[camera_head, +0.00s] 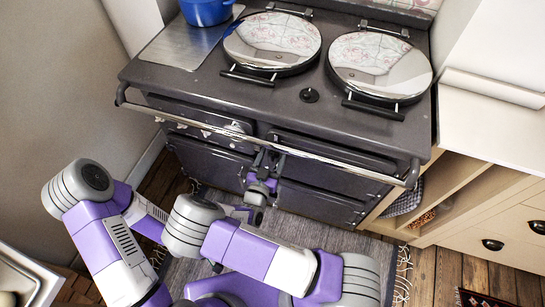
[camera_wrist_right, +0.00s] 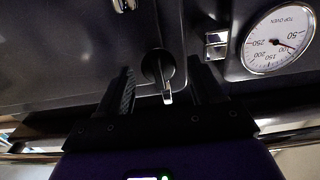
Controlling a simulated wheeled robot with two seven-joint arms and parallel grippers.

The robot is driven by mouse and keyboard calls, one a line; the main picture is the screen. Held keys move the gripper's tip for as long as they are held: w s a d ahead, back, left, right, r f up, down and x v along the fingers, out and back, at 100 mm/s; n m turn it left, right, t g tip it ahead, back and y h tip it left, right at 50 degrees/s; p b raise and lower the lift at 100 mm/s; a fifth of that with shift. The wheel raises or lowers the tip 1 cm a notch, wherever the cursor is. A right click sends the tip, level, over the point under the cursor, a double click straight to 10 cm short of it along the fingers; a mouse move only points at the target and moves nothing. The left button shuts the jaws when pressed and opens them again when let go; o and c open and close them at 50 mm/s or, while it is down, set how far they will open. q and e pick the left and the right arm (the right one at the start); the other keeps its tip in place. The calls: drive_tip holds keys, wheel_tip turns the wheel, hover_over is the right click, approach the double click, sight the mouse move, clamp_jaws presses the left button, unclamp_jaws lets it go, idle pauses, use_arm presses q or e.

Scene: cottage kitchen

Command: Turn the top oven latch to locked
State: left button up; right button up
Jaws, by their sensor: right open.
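The top oven latch (camera_wrist_right: 159,72) is a small metal lever on a round dark boss in the right wrist view. Its bright lever points down in that picture, towards my gripper. My right gripper (camera_wrist_right: 166,88) is open, with one dark finger on each side of the latch and gaps between them. In the head view my right gripper (camera_head: 265,163) is at the stove front, just below the metal rail, and its hand hides the latch. My left arm shows at the left, but I do not see its gripper.
The dark stove (camera_head: 290,100) has a long metal rail (camera_head: 270,146) across its front. A TOP OVEN gauge (camera_wrist_right: 279,40) is beside the latch. A blue pot (camera_head: 206,10) stands on the stove top. A wooden cabinet (camera_head: 490,215) stands at the right. A rug lies on the floor.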

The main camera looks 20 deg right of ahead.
drive_tip(key=shift+w+d, duration=0.35)
drive_tip(key=shift+w, duration=0.15)
clamp_jaws()
